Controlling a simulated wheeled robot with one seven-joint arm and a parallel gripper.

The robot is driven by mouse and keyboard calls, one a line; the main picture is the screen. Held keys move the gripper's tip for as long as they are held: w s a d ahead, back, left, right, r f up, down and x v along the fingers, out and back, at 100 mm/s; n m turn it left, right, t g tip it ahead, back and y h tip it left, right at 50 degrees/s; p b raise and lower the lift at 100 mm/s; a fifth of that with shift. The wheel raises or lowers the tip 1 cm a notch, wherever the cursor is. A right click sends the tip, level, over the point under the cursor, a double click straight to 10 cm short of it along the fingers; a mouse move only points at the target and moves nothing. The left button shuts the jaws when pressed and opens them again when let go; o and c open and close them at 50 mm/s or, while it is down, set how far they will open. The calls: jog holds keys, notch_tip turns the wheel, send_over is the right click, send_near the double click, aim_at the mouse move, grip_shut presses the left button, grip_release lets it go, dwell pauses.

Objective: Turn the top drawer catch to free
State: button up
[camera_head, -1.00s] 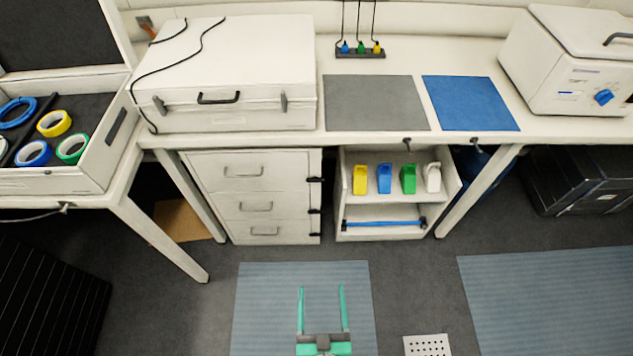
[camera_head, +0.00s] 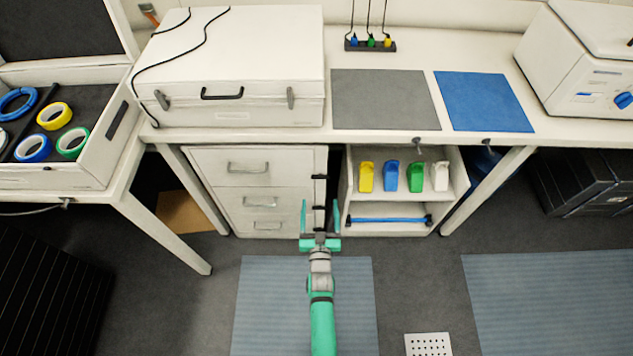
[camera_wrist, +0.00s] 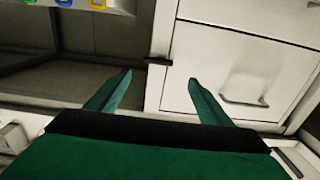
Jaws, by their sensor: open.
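The top drawer (camera_head: 222,168) of the white drawer unit under the bench is closed, with a bar handle. Its small black catch (camera_head: 319,177) lies crosswise at the unit's right edge. My gripper (camera_head: 320,205) is open and empty in front of that right edge, its fingers pointing toward the unit, below the top catch in the picture. In the wrist view, a black catch (camera_wrist: 158,61) shows just beyond and between the open fingertips (camera_wrist: 160,78), with no visible contact. A drawer front with its handle (camera_wrist: 243,102) is to the right. Which catch this is I cannot tell.
An open shelf unit (camera_head: 350,208) with coloured scoops stands close to the right of the drawers. The bench edge (camera_head: 380,137) overhangs both. A bench leg (camera_head: 195,190) is left of the drawers. A blue-grey floor mat (camera_head: 262,300) lies below my arm.

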aim_at(321, 178)
jog(key=w, duration=0.7)
jog(key=shift+w+d, duration=0.3)
jog(key=shift+w+a, duration=0.15)
jog(key=shift+w, duration=0.9)
